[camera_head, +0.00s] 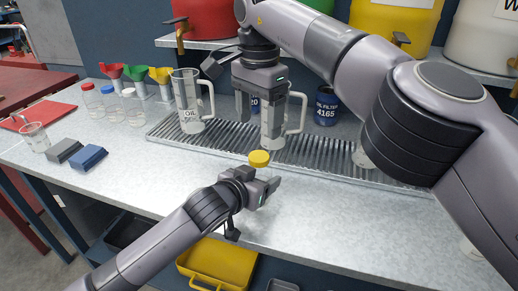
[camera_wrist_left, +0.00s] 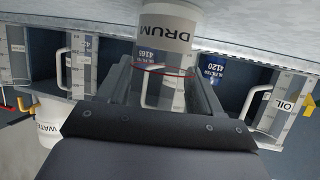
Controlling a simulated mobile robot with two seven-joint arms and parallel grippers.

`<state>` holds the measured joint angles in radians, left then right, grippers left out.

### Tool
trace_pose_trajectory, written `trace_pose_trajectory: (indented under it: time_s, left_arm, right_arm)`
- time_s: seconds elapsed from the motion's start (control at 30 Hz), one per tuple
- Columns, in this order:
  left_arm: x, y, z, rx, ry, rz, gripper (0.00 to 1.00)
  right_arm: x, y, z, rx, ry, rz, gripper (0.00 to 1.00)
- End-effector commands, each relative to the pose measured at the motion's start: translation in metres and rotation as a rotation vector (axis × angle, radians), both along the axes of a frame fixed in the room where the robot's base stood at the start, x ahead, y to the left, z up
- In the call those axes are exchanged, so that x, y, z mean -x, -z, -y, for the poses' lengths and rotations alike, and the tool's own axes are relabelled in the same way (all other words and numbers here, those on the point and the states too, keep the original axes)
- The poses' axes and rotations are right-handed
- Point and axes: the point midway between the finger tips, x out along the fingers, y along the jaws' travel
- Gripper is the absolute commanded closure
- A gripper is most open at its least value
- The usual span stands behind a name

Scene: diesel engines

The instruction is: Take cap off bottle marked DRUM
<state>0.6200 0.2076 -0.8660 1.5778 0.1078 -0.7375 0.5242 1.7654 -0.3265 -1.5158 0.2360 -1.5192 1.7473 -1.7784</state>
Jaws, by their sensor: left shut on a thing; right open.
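The bottle marked DRUM (camera_wrist_left: 165,35) shows its white label in the left wrist view, where the picture is upside down. My left gripper (camera_wrist_left: 165,92) is shut on the bottle's clear body, one finger on each side. In the head view my left gripper (camera_head: 268,186) is low over the counter and hides most of the bottle. A yellow cap (camera_head: 259,158) shows just above and behind it; it seems to be on the bottle. My right gripper (camera_head: 257,118) is open and empty, fingers pointing down, above the cap.
A clear OIL jug (camera_head: 187,100) and another jug (camera_head: 296,118) stand on the grated tray (camera_head: 225,137) behind. Small bottles (camera_head: 112,107) with red and blue caps stand left, near blue and grey blocks (camera_head: 88,157).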

Motion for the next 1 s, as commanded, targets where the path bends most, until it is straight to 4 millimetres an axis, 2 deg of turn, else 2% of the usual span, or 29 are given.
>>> trace_pose_trajectory:
  time_s: [1.0]
  left_arm:
    - [-0.0001, 0.0, -0.0003, 0.0, -0.001, 0.0, 1.0]
  right_arm:
    - [0.0003, 0.0005, 0.0001, 0.002, 1.623, -0.001, 0.25]
